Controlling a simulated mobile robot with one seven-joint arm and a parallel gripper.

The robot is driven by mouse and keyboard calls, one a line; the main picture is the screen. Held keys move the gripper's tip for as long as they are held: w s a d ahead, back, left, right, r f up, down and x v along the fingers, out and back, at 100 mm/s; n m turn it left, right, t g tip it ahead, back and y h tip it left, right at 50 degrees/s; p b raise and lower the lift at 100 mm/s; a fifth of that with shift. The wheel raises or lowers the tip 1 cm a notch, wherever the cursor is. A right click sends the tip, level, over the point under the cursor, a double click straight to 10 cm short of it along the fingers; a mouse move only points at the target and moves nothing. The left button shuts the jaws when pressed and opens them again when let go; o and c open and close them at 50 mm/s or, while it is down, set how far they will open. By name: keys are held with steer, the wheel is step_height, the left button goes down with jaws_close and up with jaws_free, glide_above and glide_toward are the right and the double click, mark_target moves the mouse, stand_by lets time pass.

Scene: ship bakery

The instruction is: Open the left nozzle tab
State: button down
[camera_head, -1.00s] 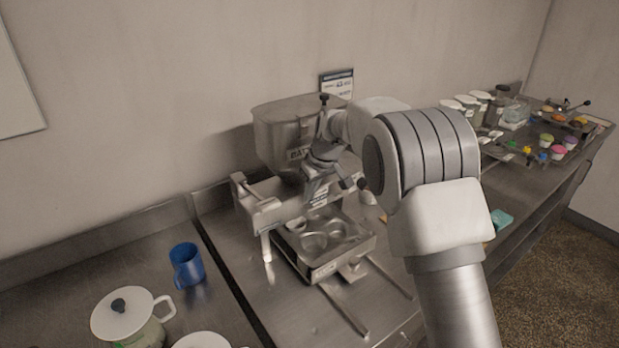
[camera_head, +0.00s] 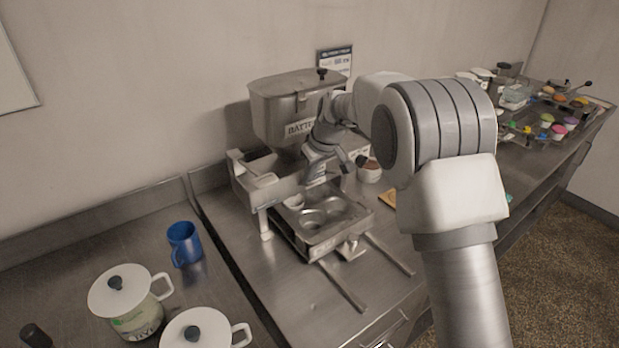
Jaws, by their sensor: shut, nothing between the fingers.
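The batter dispenser (camera_head: 280,117) is a grey metal hopper labelled "BATTE…" on a pale frame, with a lid and a dark knob. A metal tray with round wells (camera_head: 325,217) sits beneath it. My gripper (camera_head: 314,178) is at the front of the dispenser, under the hopper and above the back of the tray. Its fingers look shut with nothing held; they are small and partly merge with the dispenser. The left nozzle tab cannot be made out clearly there, and I cannot tell whether the gripper touches it. My arm hides the right side of the dispenser.
A blue mug (camera_head: 185,244) and lidded white pots (camera_head: 131,302) stand on the left counter. Two metal bars (camera_head: 343,287) extend from the tray. Coloured jars (camera_head: 558,131) stand far right.

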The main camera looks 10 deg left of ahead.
steer(key=shift+s+d+f+t+y+b, duration=0.2)
steer(key=shift+f+t+y+b, duration=0.15)
steer(key=shift+b, duration=1.85)
steer(key=b, duration=0.4)
steer(key=f+t+y+b, duration=0.1)
steer(key=b, duration=0.3)
steer(key=shift+s+d+f, duration=0.1)
steer(key=shift+s+d, duration=0.05)
steer(key=shift+d, duration=0.15)
steer(key=t+y+b, duration=0.1)
steer(key=b, duration=0.4)
steer(key=t+y+b, duration=0.1)
steer(key=b, duration=0.5)
steer(key=shift+s+d+y, duration=0.2)
steer(key=shift+s+y, duration=0.05)
steer(key=shift+s, duration=0.05)
steer(key=shift+r+p, duration=0.4)
steer(key=shift+r, duration=0.3)
